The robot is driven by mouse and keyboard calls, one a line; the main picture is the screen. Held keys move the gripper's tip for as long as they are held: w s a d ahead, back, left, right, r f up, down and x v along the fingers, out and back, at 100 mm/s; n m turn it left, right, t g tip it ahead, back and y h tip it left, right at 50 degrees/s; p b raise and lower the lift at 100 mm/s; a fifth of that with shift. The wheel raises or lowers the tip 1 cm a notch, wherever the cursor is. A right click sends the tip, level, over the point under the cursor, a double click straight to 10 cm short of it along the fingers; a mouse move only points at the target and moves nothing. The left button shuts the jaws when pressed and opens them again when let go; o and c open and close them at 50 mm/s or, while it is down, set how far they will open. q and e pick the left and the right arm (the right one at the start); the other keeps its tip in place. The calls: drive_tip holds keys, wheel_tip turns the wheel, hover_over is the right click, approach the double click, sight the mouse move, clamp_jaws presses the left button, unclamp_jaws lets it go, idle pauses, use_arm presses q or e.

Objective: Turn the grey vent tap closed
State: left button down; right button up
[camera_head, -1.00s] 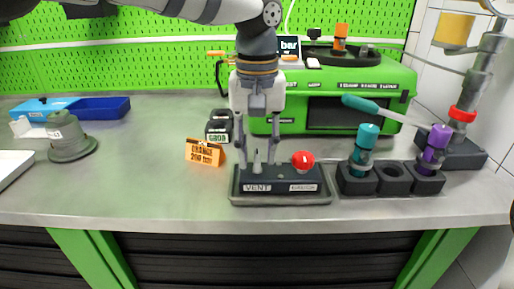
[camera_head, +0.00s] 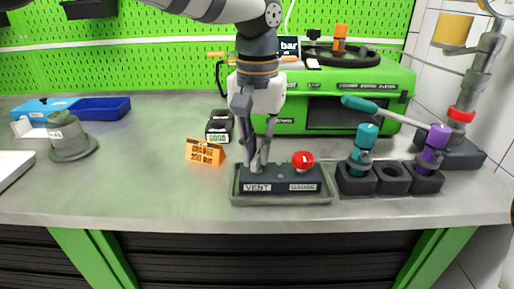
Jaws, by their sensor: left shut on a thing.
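The grey vent tap (camera_head: 256,167) stands on the dark block (camera_head: 280,180) above the white VENT label (camera_head: 257,188). My left gripper (camera_head: 258,158) points straight down over it, its fingers shut on the tap and hiding most of it. The gripper is rotated about its vertical axis, so its fingers appear close together. My right gripper is not in view.
An orange sign (camera_head: 206,151) stands left of the block. Teal (camera_head: 362,145) and purple (camera_head: 434,148) handled parts stand in black holders at the right. A green machine (camera_head: 345,90) is behind.

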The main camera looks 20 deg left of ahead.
use_arm(q)
drive_tip(key=m, duration=1)
drive_tip(key=shift+m, duration=2.2)
drive_tip(key=c, duration=1.7)
unclamp_jaws()
drive_tip(key=shift+o, duration=0.2)
drive_tip(key=shift+r, duration=0.1)
